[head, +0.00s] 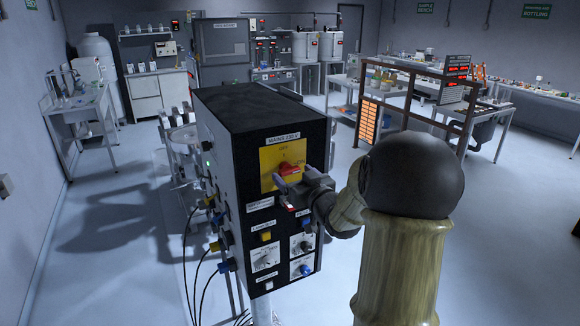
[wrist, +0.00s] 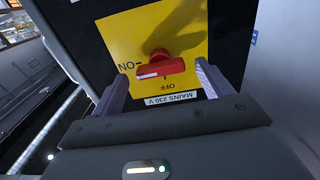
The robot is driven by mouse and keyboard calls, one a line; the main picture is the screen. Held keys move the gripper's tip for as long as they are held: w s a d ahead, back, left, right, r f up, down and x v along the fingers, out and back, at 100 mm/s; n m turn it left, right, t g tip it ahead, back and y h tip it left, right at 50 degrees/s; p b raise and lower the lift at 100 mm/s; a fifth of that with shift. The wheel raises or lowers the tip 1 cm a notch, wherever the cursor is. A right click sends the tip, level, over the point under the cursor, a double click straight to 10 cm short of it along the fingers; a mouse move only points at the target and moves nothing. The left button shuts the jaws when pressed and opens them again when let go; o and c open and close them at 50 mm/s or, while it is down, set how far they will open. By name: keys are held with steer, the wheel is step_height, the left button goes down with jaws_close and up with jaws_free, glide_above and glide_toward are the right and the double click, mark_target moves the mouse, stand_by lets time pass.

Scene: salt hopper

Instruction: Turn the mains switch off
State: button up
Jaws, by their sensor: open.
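The mains switch (head: 287,168) is a red rotary handle on a yellow plate (head: 269,158), high on the front of a black box. In the wrist view the picture is upside down, and the red handle (wrist: 160,68) lies nearly level. Its white mark is at the left end, beside the ON label (wrist: 127,66). The OFF label (wrist: 178,87) sits between the handle and the "MAINS 230 V" label. My gripper (head: 284,182) is open in front of the plate. In the wrist view its fingers (wrist: 161,76) stand beyond the handle's two ends, with visible gaps.
The black box (head: 240,115) also carries a yellow button (head: 266,236), a blue knob (head: 306,270) and other small controls below the switch. Cables hang from plugs (head: 214,246) on its left side. A brown frame (head: 412,108) stands behind my arm. Open floor lies to the left.

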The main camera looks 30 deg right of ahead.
mark_target(291, 173)
steer(key=shift+w+p, duration=0.4)
steer(key=shift+w, duration=1.15)
steer(key=shift+a, duration=0.1)
steer(key=c, duration=1)
